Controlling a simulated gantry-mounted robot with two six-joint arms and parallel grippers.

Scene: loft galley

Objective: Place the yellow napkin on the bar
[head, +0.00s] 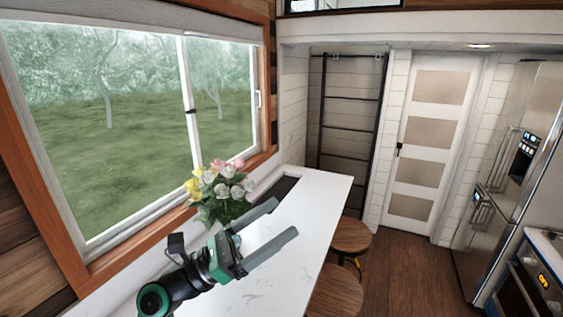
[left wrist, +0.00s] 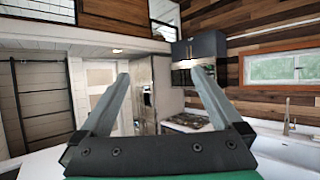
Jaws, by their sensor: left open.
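The bar (head: 262,277) is the white marble-look counter that runs along the window. My left gripper (head: 285,218) is above it with the jaws apart and nothing between them. In the left wrist view the two fingers (left wrist: 160,75) are spread wide and empty, facing the room. I cannot make out a yellow napkin in either view. My right gripper is not in view.
A bunch of flowers (head: 222,192) stands on the bar by the window, close to my left gripper. A dark flat rectangle (head: 278,190) lies beyond it. Round wooden stools (head: 350,236) line the bar's right side. A steel fridge (head: 515,160) stands far right.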

